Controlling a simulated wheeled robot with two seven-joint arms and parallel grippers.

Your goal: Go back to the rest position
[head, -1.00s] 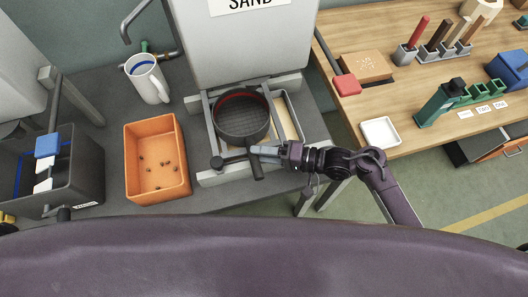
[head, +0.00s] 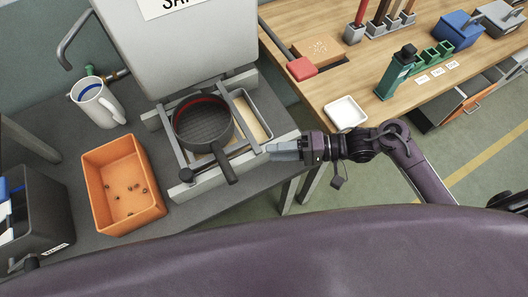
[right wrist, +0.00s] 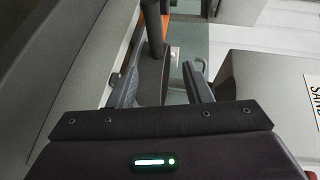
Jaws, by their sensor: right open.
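My right gripper (head: 272,150) is in the head view, over the right front edge of the grey bench, to the right of a round dark sieve (head: 203,122) and its handle. It is open and empty, with a gap between it and the handle. In the right wrist view its two fingers (right wrist: 165,90) stand apart, and a dark bar, perhaps the sieve's handle (right wrist: 153,25), shows beyond them. The sieve rests on a grey frame (head: 186,188) below the sand hopper (head: 180,50). My left gripper is not in view.
An orange bin (head: 98,200) with several small dark bits stands left of the frame. A white jug (head: 98,103) and a dark bin (head: 45,225) are further left. A wooden table (head: 375,85) at right holds a white dish (head: 346,113) and a green stand (head: 395,75).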

